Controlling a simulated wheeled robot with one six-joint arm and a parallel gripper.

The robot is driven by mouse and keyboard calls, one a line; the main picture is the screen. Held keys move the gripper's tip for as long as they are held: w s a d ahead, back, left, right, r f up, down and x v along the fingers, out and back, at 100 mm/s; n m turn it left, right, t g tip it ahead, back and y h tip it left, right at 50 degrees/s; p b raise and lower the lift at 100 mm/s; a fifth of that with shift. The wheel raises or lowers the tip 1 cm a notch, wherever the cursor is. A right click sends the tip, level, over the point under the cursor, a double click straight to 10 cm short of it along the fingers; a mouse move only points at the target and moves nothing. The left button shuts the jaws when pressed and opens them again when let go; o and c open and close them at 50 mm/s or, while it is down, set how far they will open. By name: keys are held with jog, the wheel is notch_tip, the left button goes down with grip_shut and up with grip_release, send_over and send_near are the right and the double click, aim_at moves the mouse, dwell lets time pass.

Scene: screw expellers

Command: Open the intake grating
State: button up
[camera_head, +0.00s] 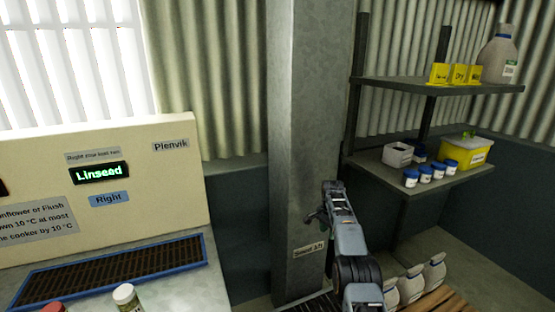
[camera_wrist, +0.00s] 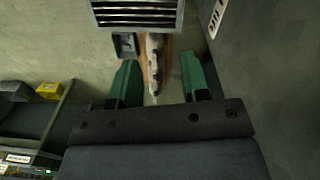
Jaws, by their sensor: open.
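A slatted grating in a light grey frame (camera_wrist: 137,14) shows at the top edge of the wrist view, partly cut off and lying flat. A dark slatted surface (camera_head: 312,303) shows at the bottom edge of the head view, below a small label on the grey column; I cannot tell if it is the same grating. My gripper (camera_head: 318,216) is in front of the column in the head view. Its green fingers (camera_wrist: 158,82) are apart and empty in the wrist view, with the grating beyond them and not touching.
A cream console (camera_head: 120,200) with a blue-framed dark grille (camera_head: 115,268) and a lit "Linseed" display (camera_head: 99,173) stands at left. Shelves (camera_head: 430,85) with pots and a yellow box (camera_head: 465,153) are at right. Several pale bottles (camera_head: 412,282) stand on wooden slats below.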

jog(key=s+f+n+g, duration=0.1)
jog(key=s+f+n, duration=0.2)
jog(key=n, duration=0.1)
jog(key=s+a+r+n+t+p, duration=0.1)
jog(key=s+a+r+n+p, duration=0.1)
jog(key=s+r, duration=0.5)
jog(key=s+a+r+n+t+p, duration=0.2)
jog(key=s+r, duration=0.6)
jog(key=s, duration=0.9)
jog(key=s+a+r+n+t+p, duration=0.1)
jog(key=s+a+r+n+p, duration=0.2)
jog(key=s+r, duration=0.5)
jog(key=s+n, duration=0.1)
jog(key=s, duration=0.3)
jog(key=shift+s+a+r+t, duration=0.25)
jog(key=shift+s+t, duration=0.15)
jog(key=shift+a+y, duration=0.1)
jog(key=shift+y, duration=0.2)
